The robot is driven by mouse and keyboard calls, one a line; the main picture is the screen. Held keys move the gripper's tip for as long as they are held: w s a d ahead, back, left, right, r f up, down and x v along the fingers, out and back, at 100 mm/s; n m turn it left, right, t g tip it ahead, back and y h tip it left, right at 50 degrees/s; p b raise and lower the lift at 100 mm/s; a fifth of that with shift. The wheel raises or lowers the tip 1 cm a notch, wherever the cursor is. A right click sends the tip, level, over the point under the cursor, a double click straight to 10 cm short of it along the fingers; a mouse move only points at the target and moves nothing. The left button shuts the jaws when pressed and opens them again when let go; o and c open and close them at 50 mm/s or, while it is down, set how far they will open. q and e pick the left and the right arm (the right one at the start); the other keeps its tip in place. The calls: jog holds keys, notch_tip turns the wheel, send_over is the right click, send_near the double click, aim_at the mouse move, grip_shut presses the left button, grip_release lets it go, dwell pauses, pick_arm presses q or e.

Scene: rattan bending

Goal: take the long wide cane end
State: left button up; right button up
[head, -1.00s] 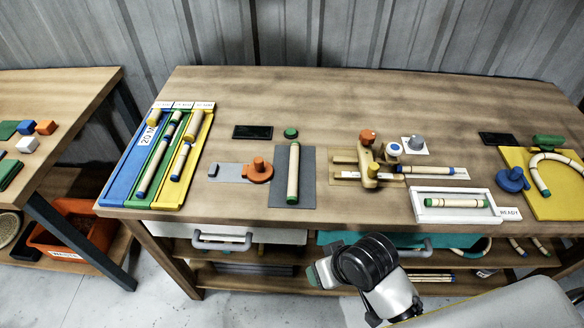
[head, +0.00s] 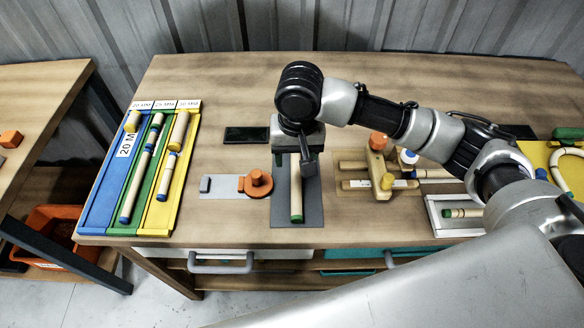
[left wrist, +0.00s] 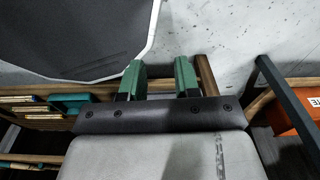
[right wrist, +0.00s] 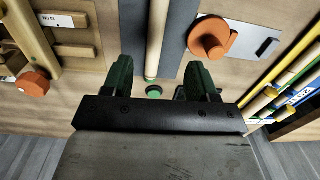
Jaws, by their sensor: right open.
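A long pale cane (head: 296,193) with a green near end lies on a dark grey mat (head: 312,208) in the head view. My right gripper (head: 308,165) hangs over the far part of the mat and hides the cane's far end there. In the right wrist view the cane (right wrist: 157,38) runs in line with the gap between the open, empty fingers (right wrist: 158,80). I cannot tell the height of the fingers above it. My left gripper (left wrist: 159,70) is open and empty in the left wrist view, away from the cane.
An orange knob (head: 256,182) on a grey plate stands left of the mat. A wooden jig (head: 377,167) stands to the right. A small green disc (right wrist: 155,91) lies beyond the cane's far end. Coloured trays (head: 100,205) with canes are at left.

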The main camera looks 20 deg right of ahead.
aim_at(296, 177)
jog(key=shift+w+d+f+m, duration=0.15)
jog(key=shift+w+d+m, duration=0.15)
jog(key=shift+w+d, duration=0.1)
notch_tip(296, 177, down, 4)
jog(key=shift+s+r, duration=0.1)
jog(key=shift+r, duration=0.1)
jog(key=shift+w+f+p, duration=0.15)
jog(key=shift+w+f, duration=0.05)
jog(key=shift+f, duration=1.35)
jog(key=shift+w+f+p, duration=0.15)
jog(key=shift+w+f, duration=0.05)
jog(key=shift+f, duration=1.3)
jog(key=c, duration=1)
jog(key=shift+r, duration=0.1)
